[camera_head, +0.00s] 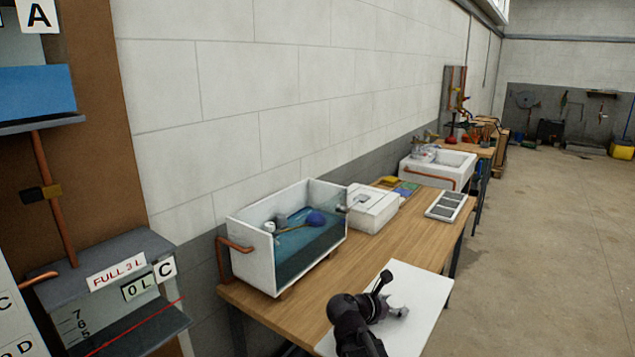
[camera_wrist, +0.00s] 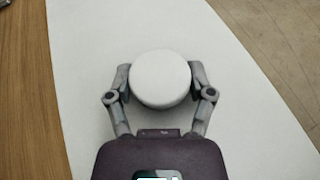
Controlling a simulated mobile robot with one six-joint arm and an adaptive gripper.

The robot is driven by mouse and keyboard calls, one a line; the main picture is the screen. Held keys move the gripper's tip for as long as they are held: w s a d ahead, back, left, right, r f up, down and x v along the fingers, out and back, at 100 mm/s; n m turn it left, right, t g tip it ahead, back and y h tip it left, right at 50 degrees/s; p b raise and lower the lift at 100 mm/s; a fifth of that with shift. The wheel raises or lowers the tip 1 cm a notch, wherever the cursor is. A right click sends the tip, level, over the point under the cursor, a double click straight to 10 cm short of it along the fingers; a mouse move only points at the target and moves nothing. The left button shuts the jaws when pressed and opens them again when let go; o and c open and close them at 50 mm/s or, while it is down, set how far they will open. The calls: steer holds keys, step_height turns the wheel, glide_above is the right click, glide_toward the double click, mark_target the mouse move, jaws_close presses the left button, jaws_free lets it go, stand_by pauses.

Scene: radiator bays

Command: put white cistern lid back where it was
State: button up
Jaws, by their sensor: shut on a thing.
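The white cistern lid (camera_head: 425,290) is a flat white slab at the front of the bench; in the wrist view it fills most of the picture (camera_wrist: 235,125). A round white knob (camera_wrist: 160,78) stands on it. My gripper (camera_head: 393,309) is shut on the knob, with one finger on each side in the wrist view (camera_wrist: 160,90). The lid reaches past the bench's right edge over the floor; I cannot tell its height above the bench. The white cistern (camera_head: 256,257) stands open-topped behind and left of it, with water, a blue float and fittings inside.
The wooden bench (camera_head: 412,238) has clear wood between lid and cistern. A white box (camera_head: 373,213) stands just right of the cistern. A grey panelled tray (camera_head: 446,205) lies near the right edge. A white sink (camera_head: 445,168) is farther back. A copper pipe (camera_head: 222,258) sticks out left of the cistern.

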mark_target(397, 302)
step_height(397, 302, up, 11)
steer(key=p, duration=0.9)
steer(key=shift+f+p, duration=0.15)
steer(key=shift+p, duration=0.2)
steer(key=shift+d, duration=0.15)
